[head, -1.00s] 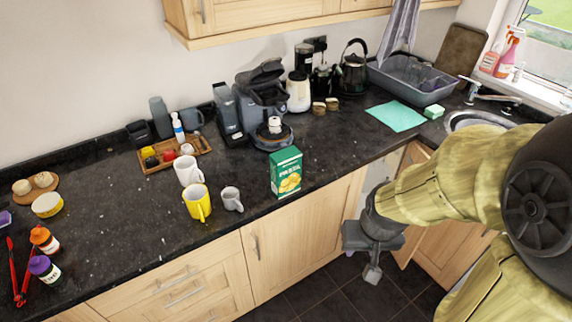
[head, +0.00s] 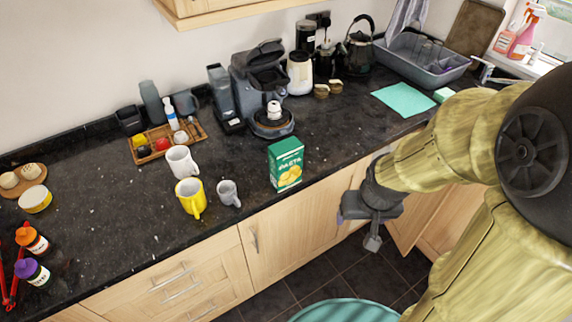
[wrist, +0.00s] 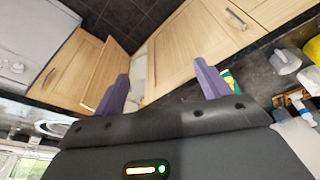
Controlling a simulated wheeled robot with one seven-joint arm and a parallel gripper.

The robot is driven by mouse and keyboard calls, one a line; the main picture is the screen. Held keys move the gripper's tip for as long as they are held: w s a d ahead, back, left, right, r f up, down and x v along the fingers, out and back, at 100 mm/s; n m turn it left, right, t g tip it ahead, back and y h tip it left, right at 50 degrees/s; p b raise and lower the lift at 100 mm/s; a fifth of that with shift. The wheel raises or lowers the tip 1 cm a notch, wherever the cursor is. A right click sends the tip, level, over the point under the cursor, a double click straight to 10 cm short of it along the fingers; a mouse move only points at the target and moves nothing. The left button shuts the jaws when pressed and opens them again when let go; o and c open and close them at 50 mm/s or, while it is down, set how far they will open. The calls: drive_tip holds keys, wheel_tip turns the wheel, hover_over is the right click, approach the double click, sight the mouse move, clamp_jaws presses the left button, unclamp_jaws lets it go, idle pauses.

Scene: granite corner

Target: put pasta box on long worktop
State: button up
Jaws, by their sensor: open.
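The pasta box (head: 286,164) is green with a yellow pasta picture. It stands upright on the dark speckled long worktop (head: 130,220), near its front edge, right of the mugs. My gripper (head: 372,236) is in front of the cabinets, to the right of the box and below the worktop's level, apart from the box. In the wrist view my gripper (wrist: 160,85) shows two purple-grey fingers spread wide with nothing between them. A sliver of the pasta box (wrist: 230,80) shows just beyond the right finger there.
A yellow mug (head: 190,198), a white mug (head: 181,161) and a grey mug (head: 228,192) stand left of the box. A coffee machine (head: 262,88) stands behind it. A cabinet door (head: 411,222) hangs open near my gripper. A round teal thing (head: 345,310) is on the floor.

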drive_tip(key=o, duration=0.4)
drive_tip(key=w+f+n, duration=0.1)
drive_tip(key=w, duration=0.1)
drive_tip(key=w+f+n+t, duration=0.1)
drive_tip(key=w+f, duration=0.1)
drive_tip(key=w, duration=0.1)
drive_tip(key=w+f+n+t+y+p, duration=0.1)
drive_tip(key=w+f, duration=0.1)
drive_tip(key=shift+w+a+f+n, duration=0.15)
drive_tip(key=shift+f+n, duration=0.05)
drive_tip(key=shift+n, duration=0.2)
drive_tip(key=shift+o, duration=0.2)
drive_tip(key=w+a+r+n+t+y+p, duration=0.1)
drive_tip(key=w+a+n+t+y+p, duration=0.1)
drive_tip(key=w+a+t+y, duration=0.3)
drive_tip(key=a+t+y, duration=0.3)
drive_tip(key=t+y, duration=0.1)
drive_tip(key=t, duration=0.1)
drive_tip(key=shift+w+n, duration=0.25)
drive_tip(key=shift+n, duration=0.05)
drive_tip(key=shift+a, duration=0.1)
